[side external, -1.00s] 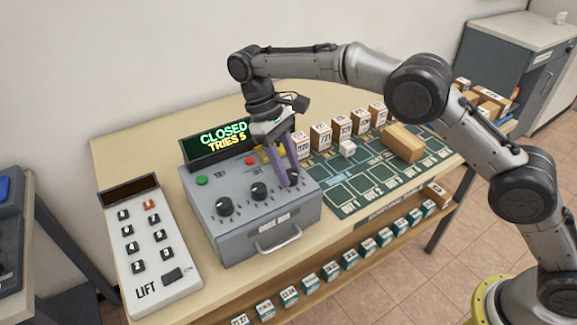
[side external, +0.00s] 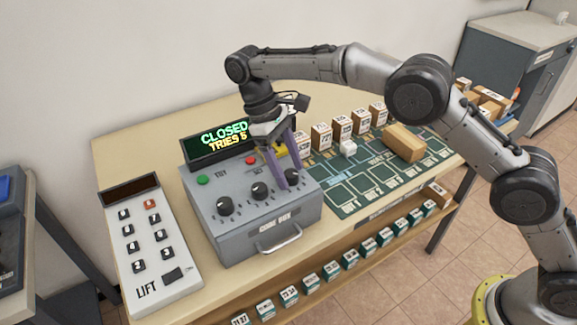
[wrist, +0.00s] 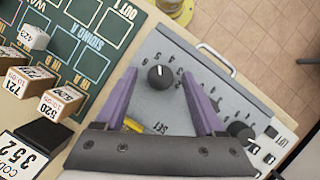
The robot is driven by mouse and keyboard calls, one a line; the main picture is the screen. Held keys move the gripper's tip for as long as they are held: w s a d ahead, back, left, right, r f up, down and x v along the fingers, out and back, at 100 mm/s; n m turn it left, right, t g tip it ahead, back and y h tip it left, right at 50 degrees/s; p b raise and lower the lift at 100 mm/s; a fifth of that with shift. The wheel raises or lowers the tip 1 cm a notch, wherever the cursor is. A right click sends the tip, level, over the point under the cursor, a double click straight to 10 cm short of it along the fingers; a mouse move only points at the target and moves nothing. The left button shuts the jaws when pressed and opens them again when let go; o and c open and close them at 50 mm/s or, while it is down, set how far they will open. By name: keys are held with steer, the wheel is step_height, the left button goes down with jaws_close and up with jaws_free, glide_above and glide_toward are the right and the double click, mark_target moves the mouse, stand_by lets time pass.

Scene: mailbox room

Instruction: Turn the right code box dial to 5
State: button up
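The grey code box (side external: 270,222) stands on the table with three black dials on its sloped top. The right dial (side external: 293,176) is partly behind my gripper (side external: 289,185). In the wrist view, the right dial (wrist: 160,77) sits between the two purple fingers of my gripper (wrist: 160,73), with a gap on each side. The gripper is open and holds nothing. The dial's short white mark points toward the top of the wrist picture; I cannot tell which number it is at. The middle dial (side external: 259,191) and left dial (side external: 225,206) are clear of the fingers.
A display (side external: 219,145) behind the box reads CLOSED, TRIES 5. The LIFT keypad (side external: 151,245) lies left of the box. A green sorting mat (side external: 352,190) with small boxes and a brown parcel (side external: 403,142) lies to the right. A handle (side external: 281,241) projects from the box front.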

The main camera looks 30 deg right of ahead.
steer(key=shift+r, duration=0.55)
steer(key=s+d+r, duration=0.2)
steer(key=s+r, duration=0.4)
steer(key=s+d+r, duration=0.3)
steer(key=s+r, duration=0.3)
steer(key=s, duration=0.1)
steer(key=shift+d, duration=0.35)
steer(key=shift+w+d, duration=0.1)
steer(key=shift+w, duration=0.05)
steer(key=s+d+r+m+t+y, duration=0.2)
steer(key=s+d+r+m+t, duration=0.1)
steer(key=s+d+r, duration=0.55)
steer(key=s+d+f+m+t, duration=0.3)
steer(key=s+d+f+t, duration=0.3)
steer(key=f, duration=0.5)
steer(key=s, duration=0.2)
steer(key=shift+s+d, duration=0.2)
steer(key=shift+s, duration=0.2)
